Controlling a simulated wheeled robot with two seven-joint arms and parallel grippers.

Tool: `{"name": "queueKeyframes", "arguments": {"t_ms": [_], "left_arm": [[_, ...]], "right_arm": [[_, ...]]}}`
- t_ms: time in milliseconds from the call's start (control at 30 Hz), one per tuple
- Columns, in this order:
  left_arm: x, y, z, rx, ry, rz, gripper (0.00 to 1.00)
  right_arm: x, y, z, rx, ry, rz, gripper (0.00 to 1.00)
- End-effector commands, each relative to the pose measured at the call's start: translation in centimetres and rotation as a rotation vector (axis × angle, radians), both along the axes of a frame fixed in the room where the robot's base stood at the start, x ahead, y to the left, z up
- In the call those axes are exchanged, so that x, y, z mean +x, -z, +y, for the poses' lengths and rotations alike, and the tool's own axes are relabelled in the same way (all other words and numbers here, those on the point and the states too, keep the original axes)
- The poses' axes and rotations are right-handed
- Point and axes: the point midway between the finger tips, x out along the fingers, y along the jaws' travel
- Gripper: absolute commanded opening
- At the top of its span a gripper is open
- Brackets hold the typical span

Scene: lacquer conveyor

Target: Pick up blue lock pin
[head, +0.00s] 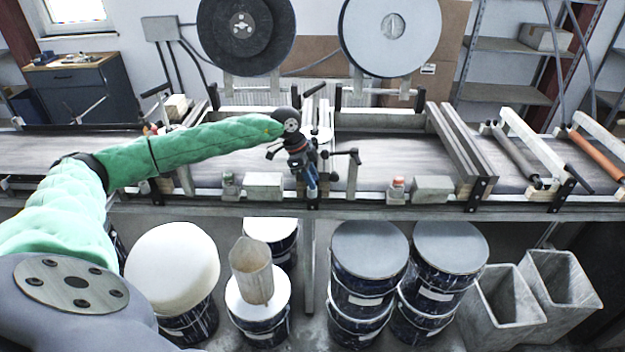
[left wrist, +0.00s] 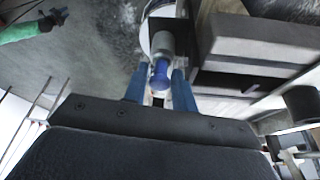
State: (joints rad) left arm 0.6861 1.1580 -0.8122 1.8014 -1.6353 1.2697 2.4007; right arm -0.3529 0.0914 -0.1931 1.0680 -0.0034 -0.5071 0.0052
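The blue lock pin (left wrist: 160,72) shows in the left wrist view as a short blue piece at the end of a pale grey cylinder. It lies between the two blue fingers of my left gripper (left wrist: 161,80), which stand apart on either side of it. Whether the fingers press on the pin or leave a small gap is not clear. In the head view my left gripper (head: 311,184) points down at the front edge of the conveyor, and the pin cannot be made out there.
The conveyor (head: 405,160) runs across the view. Grey blocks (head: 264,185) (head: 432,188) sit on its front ledge on both sides of my gripper. A black handle (head: 345,157) stands close at right. Drums (head: 368,285) and bins (head: 500,305) stand below.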

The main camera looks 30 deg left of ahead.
Motion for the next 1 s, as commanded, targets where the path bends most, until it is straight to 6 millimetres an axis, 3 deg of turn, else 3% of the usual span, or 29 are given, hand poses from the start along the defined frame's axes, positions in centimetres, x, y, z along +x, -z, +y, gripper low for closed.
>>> {"name": "queueKeyframes", "arguments": {"t_ms": [367, 533, 1000], "left_arm": [[0.11, 0.68, -0.29, 0.0, 0.001, -0.002, 0.27], [0.11, 0.66, -0.29, 0.0, 0.001, -0.002, 0.0], [0.15, -0.1, -0.26, 0.0, 0.001, -0.003, 0.0]], "right_arm": [[-0.41, 0.5, -0.35, -0.002, -0.001, -0.005, 0.36], [-0.39, 0.48, -0.38, -0.002, -0.001, -0.005, 0.36], [0.17, 0.23, -0.01, 0.0, 0.0, 0.0, 0.36]]}}
